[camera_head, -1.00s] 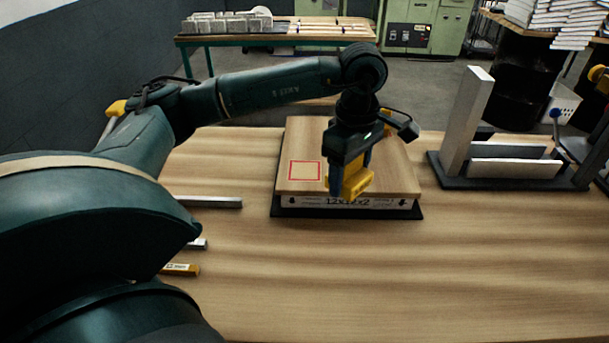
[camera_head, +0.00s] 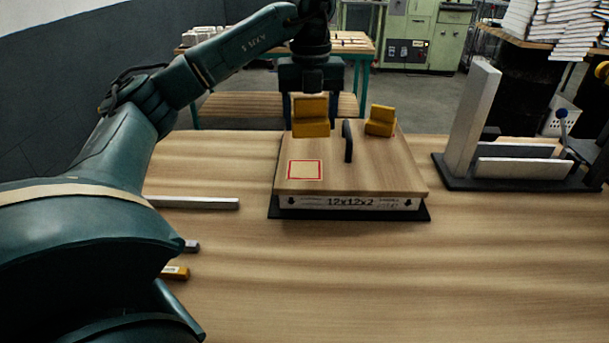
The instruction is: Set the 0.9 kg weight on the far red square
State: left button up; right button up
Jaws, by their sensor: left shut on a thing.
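My left gripper (camera_head: 311,92) is shut on a yellow stepped weight (camera_head: 311,122) at the far left part of the boxed filter (camera_head: 370,178). I cannot tell whether the weight touches the box top. A second yellow weight (camera_head: 380,122) stands at the far right of the box top. A red-outlined square (camera_head: 305,170) at the near left of the box top is empty. No weight label is readable. My right gripper is not in view.
The box lies on a dark mat (camera_head: 276,212). A dark-based rack with upright pale panels (camera_head: 472,120) stands at right. A silver bar (camera_head: 195,203) and a yellow bar (camera_head: 177,272) lie at left. The front table (camera_head: 400,280) is clear.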

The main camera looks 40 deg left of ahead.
pick_arm(q)
jog(key=shift+a+r+n, duration=0.25)
jog(key=shift+a+n, duration=0.25)
jog(key=shift+n, duration=0.7)
jog(key=shift+n+b, duration=0.3)
jog(key=b, duration=0.2)
send_over(304, 169)
notch_tip(304, 169, down, 5)
jog(key=shift+f, duration=2.45)
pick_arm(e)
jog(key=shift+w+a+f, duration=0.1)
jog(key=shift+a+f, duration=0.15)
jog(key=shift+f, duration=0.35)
pick_arm(q)
jog(key=o, duration=1.2)
jog(key=shift+f, duration=0.2)
jog(key=o, duration=0.5)
